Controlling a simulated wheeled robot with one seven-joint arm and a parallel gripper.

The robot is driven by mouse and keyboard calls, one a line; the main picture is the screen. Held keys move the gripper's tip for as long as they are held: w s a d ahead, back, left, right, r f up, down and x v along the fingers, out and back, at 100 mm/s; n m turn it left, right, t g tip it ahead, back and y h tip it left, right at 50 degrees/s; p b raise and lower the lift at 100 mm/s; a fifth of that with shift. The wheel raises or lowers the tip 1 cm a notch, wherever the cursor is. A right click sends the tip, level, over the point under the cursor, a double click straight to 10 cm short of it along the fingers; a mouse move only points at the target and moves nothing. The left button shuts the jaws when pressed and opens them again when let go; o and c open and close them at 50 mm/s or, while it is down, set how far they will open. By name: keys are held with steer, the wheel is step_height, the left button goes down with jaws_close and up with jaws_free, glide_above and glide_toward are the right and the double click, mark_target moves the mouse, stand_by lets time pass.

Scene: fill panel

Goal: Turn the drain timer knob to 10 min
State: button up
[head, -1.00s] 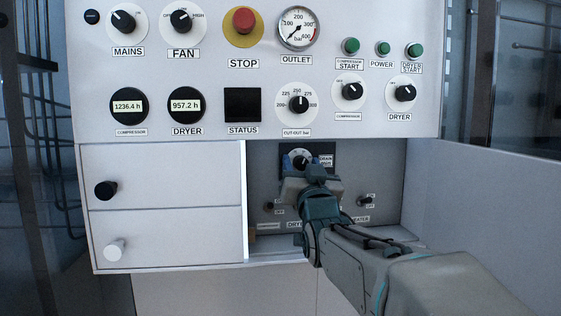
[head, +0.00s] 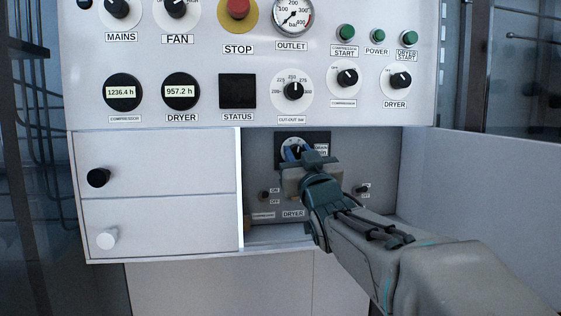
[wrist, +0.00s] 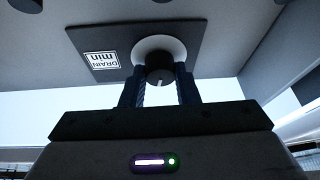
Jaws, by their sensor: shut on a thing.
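The drain timer knob (wrist: 158,67) is a dark round knob with a white pointer mark, on a white dial (wrist: 152,46) fixed to a black plate (wrist: 95,38). The plate's label reads "DRAIN min" and appears upside down in the wrist view. My gripper (wrist: 159,76) is shut on the knob, one finger on each side. The dial numbers, including 10, are not readable.
Small toggle switches (head: 265,195) flank my wrist inside the recess. A grey open door (head: 470,185) stands at the right. The main panel of dials and buttons is above.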

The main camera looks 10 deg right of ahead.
steer(key=n+y, duration=0.1)
steer(key=n, duration=0.1)
steer(key=n+y, duration=0.1)
steer(key=n, duration=0.1)
steer(key=shift+n+g+y, duration=0.3)
steer(key=shift+n+g, duration=0.1)
steer(key=shift+r+n+g+y+p, duration=0.1)
steer(key=shift+n+g+y+p, duration=0.25)
steer(key=shift+n, duration=0.65)
steer(key=shift+n+g+y+p, duration=0.25)
steer(key=shift+n+p, duration=0.15)
steer(key=shift+n, duration=0.6)
steer(key=o, duration=1)
